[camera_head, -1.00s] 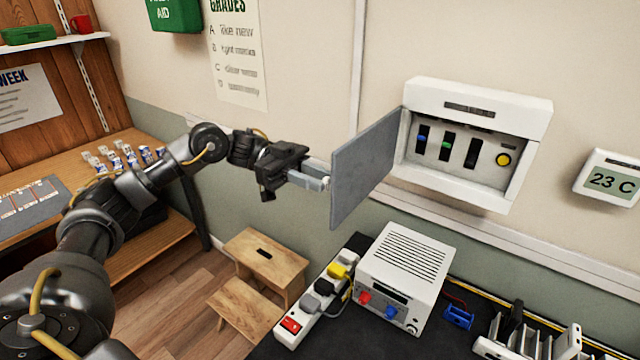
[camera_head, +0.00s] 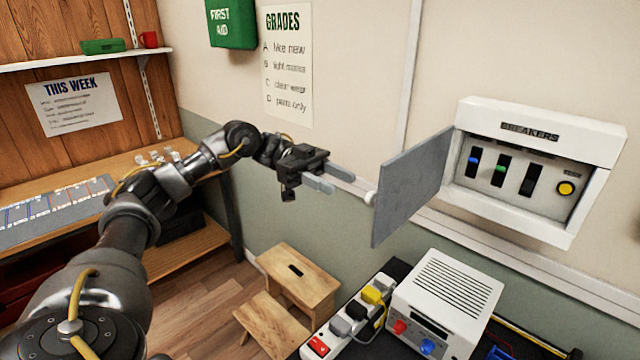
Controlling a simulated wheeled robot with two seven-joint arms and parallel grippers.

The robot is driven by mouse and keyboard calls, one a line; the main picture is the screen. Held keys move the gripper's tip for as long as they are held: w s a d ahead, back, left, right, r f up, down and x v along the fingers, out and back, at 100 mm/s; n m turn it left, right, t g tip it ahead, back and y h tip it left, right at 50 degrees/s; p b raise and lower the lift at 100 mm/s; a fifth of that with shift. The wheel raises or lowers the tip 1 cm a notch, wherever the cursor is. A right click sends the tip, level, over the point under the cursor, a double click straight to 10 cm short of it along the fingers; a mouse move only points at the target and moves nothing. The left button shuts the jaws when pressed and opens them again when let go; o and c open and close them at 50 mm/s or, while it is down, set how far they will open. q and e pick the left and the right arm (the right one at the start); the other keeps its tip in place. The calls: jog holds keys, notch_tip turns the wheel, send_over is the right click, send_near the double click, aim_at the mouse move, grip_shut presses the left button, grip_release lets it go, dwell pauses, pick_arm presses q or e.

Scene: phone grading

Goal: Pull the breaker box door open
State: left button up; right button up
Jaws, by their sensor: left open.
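The white breaker box (camera_head: 590,141) is fixed to the wall at the right, with several switches and a yellow button in plain view inside it. Its grey door (camera_head: 413,186) stands swung out to the left, hinged at the box's left side. A small white knob (camera_head: 370,198) sits on the door's outer face near its free edge. My left gripper (camera_head: 327,180) is open and empty, a short gap left of the knob, its fingers pointing at it. My right gripper is not in view.
Below the door are a white power supply (camera_head: 445,290) and a power strip (camera_head: 345,322) with plugs. A wooden step stool (camera_head: 298,277) stands on the floor. A green first aid box (camera_head: 231,22) hangs on the wall. Wall space left of the door is free.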

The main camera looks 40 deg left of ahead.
pick_arm(q)
jog(key=a+b, duration=0.1)
jog(key=a, duration=0.3)
jog(key=shift+w+a, duration=0.2)
dwell(0.6)
